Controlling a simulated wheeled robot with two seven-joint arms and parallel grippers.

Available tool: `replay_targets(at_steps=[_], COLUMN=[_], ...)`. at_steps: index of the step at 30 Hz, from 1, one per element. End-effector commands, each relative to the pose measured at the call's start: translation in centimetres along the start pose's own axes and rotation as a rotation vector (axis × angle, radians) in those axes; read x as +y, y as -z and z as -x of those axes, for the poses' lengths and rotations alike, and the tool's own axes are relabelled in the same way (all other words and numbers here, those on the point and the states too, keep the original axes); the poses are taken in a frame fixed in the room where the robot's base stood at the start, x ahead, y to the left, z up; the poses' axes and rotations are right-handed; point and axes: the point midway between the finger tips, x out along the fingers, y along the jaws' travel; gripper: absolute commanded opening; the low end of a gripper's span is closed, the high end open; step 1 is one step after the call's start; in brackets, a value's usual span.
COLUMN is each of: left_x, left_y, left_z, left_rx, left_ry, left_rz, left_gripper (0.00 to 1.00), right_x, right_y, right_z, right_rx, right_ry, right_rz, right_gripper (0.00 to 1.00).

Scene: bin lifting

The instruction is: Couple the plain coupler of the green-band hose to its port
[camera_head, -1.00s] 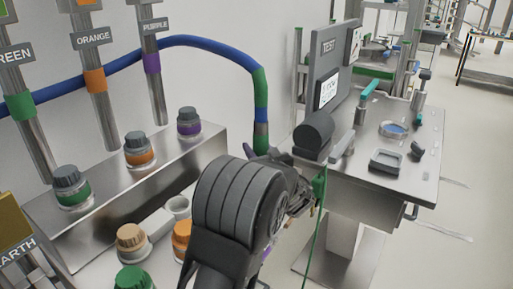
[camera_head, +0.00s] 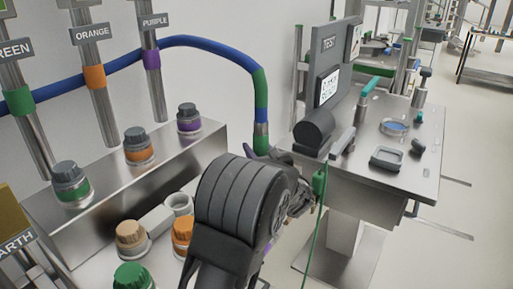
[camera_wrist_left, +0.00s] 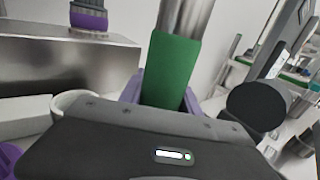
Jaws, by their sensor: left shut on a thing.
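The blue hose (camera_head: 205,45) arches from the left and bends down to my left gripper. It has a green band (camera_head: 261,88) near its end. Below that are a metal collar (camera_head: 261,128) and a green coupler end (camera_head: 261,146). My left gripper (camera_wrist_left: 165,95) is shut on this green coupler part (camera_wrist_left: 172,70), between its purple fingers in the left wrist view. The coupler's lower end is hidden by the gripper. A green-ringed, dark-capped port (camera_head: 71,186) stands on the metal block at left. My right gripper is not in view.
The metal block (camera_head: 130,190) also carries orange-ringed (camera_head: 138,150) and purple-ringed (camera_head: 188,120) capped ports. Labelled posts stand behind. Loose beige (camera_head: 131,238) and green (camera_head: 133,276) caps lie in front. A test bench (camera_head: 350,170) stands at right, with a green cable hanging before it.

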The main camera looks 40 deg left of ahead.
Motion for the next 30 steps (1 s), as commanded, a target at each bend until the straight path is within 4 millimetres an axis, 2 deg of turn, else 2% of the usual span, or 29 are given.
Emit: replay_targets(at_steps=[25, 26, 30], left_x=[-0.01, -0.01, -0.01], left_y=[0.42, 0.43, 0.41], left_z=[0.03, 0.03, 0.03], left_rx=[0.001, 0.001, 0.001], left_ry=[0.000, 0.000, 0.000], left_rz=[0.000, 0.000, 0.000], left_gripper=[0.00, 0.41, 0.52], right_x=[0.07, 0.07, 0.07], right_y=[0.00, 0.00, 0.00], right_z=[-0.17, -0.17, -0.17], right_rx=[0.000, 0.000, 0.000], right_ry=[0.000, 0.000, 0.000], right_rz=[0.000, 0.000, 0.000], right_gripper=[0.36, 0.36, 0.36])
